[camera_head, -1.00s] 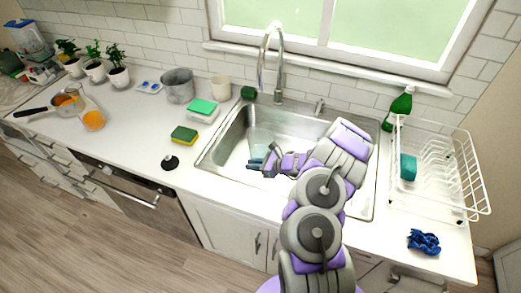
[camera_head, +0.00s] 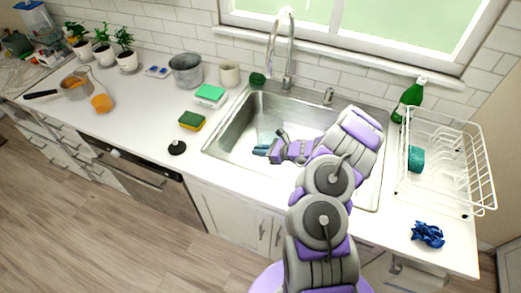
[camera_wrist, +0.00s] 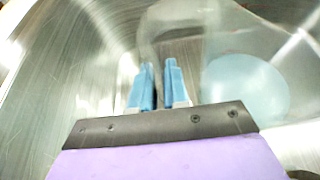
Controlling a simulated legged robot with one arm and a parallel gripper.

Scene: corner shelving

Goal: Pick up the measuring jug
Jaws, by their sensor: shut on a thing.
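The measuring jug (camera_head: 268,134) looks like a clear, faintly blue vessel inside the steel sink; its outline is hard to make out. In the wrist view its see-through wall (camera_wrist: 172,28) rises just beyond the fingertips, with a pale blue round area at the right. My gripper (camera_head: 261,150) reaches down into the sink at the jug. In the wrist view the blue fingers of my gripper (camera_wrist: 160,80) are close together with a narrow gap, shut on a clear part of the jug. I cannot tell whether this is its handle or wall.
The sink (camera_head: 228,128) has raised walls around my gripper, and the faucet (camera_head: 288,50) stands behind. A dish rack (camera_head: 445,160), green bottle (camera_head: 410,97) and blue cloth (camera_head: 428,235) are at the right. Sponges (camera_head: 192,120) and a black stopper (camera_head: 177,147) lie left.

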